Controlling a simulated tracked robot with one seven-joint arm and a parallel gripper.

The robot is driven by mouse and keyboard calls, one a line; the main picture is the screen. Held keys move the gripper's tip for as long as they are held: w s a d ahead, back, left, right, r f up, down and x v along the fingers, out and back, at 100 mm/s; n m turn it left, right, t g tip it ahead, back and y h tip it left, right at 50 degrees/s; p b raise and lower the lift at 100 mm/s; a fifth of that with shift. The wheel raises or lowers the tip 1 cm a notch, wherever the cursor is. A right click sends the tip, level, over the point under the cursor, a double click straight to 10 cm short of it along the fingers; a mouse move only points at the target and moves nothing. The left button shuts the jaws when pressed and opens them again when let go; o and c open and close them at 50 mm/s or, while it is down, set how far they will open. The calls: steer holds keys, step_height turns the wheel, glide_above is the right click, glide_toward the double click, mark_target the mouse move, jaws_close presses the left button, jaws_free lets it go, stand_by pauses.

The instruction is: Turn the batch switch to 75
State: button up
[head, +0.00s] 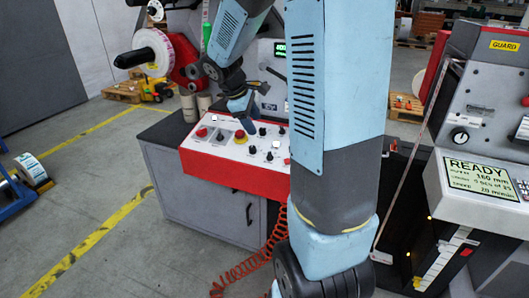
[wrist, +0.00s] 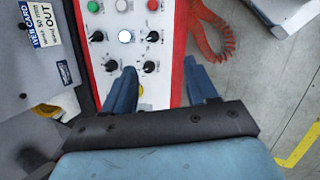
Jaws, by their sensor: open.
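A control panel (head: 215,160) with a red rim and white face carries several black knobs and coloured buttons. In the wrist view the panel (wrist: 125,52) shows black knobs at upper left (wrist: 96,36), upper right (wrist: 153,37), lower left (wrist: 111,65) and lower right (wrist: 148,66). Their lettering is too small to read, so I cannot tell which is the batch switch. My gripper (wrist: 160,66) is open and empty. Its left finger is over the panel face and its right finger lies beyond the red rim. In the head view my gripper (head: 246,118) hangs above the panel.
A lit white button (wrist: 125,37) sits between the upper knobs. A red coiled hose (wrist: 208,30) hangs beside the panel. My arm hides the panel's right end in the head view. A READY display (head: 480,178) stands at the right. Open floor (head: 85,180) lies left.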

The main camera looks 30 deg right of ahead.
mark_target(270, 153)
steer(key=shift+n+g, duration=0.3)
steer(key=shift+n, duration=0.6)
steer(key=w+x, duration=0.1)
steer(key=x, duration=0.5)
steer(key=w+x, duration=0.1)
steer(key=x, duration=0.5)
steer(key=w+x, duration=0.1)
steer(key=x, duration=0.5)
steer(key=shift+w+d, duration=0.2)
steer(key=shift+d, duration=0.05)
steer(key=shift+c, duration=0.2)
